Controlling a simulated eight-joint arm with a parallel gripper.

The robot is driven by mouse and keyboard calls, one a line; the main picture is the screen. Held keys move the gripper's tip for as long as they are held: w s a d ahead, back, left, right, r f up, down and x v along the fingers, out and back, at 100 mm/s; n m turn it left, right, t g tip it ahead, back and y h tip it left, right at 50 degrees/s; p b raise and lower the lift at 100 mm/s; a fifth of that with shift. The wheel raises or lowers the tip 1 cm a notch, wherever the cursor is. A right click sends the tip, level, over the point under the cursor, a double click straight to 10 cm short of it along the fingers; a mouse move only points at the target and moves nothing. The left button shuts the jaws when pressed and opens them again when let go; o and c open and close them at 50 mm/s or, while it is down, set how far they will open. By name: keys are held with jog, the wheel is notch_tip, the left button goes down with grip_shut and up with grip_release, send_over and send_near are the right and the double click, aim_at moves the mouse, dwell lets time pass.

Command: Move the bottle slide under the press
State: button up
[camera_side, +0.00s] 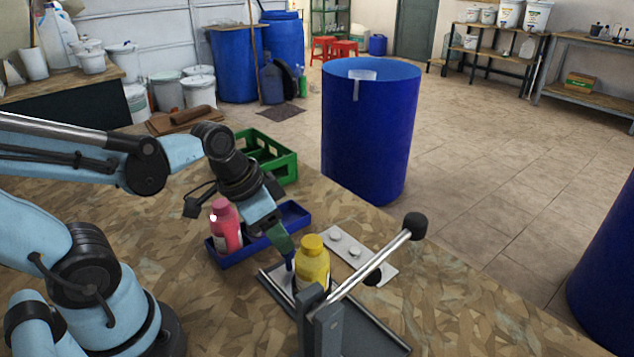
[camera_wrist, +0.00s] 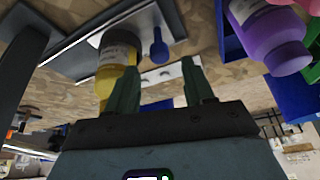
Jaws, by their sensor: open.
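The press (camera_side: 322,325) stands at the table's front, with a long lever ending in a black knob (camera_side: 415,226). A yellow bottle (camera_side: 313,262) stands upright at the press, partly behind its frame; it also shows in the wrist view (camera_wrist: 104,88). In the wrist view, a blue handle (camera_wrist: 158,47) stands beside the bottle, apparently on the slide (camera_wrist: 90,48). My gripper (camera_wrist: 160,63) is open with green fingers. The handle appears between and just beyond the fingertips; contact cannot be told. In the side view my gripper (camera_side: 285,250) is low, just left of the yellow bottle.
A blue tray (camera_side: 293,217) behind my gripper holds a pink bottle (camera_side: 226,228); a purple bottle (camera_wrist: 272,38) shows in the wrist view. A white plate with round pieces (camera_side: 355,247) lies right of the yellow bottle. A green crate (camera_side: 285,168) stands further back.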

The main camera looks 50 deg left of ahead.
jog(key=shift+x, duration=1.85)
grip_shut()
